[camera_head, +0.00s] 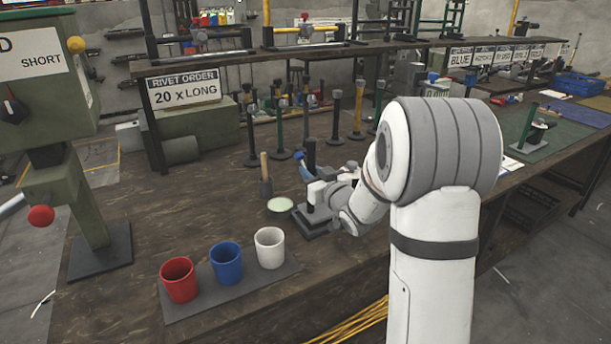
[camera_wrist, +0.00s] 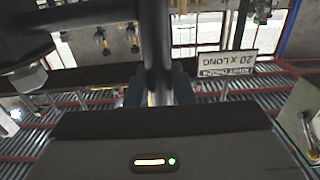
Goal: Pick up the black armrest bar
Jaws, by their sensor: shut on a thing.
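My gripper (camera_wrist: 160,88) is shut on a dark upright bar, the black armrest bar (camera_wrist: 156,45), which runs up between its fingers in the wrist view. In the head view my gripper (camera_head: 318,192) is low over the bench, left of my arm, and mostly hidden by my wrist. A black post (camera_head: 311,153) rises just behind it, above a dark square base (camera_head: 312,224). I cannot tell whether the base touches the bench.
Red (camera_head: 179,281), blue (camera_head: 227,265) and white (camera_head: 270,248) cups stand on a grey mat at the front. A wooden-handled tool (camera_head: 265,175) and a round pale dish (camera_head: 280,206) are close left of my gripper. Several posts stand behind, under a shelf (camera_head: 300,52).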

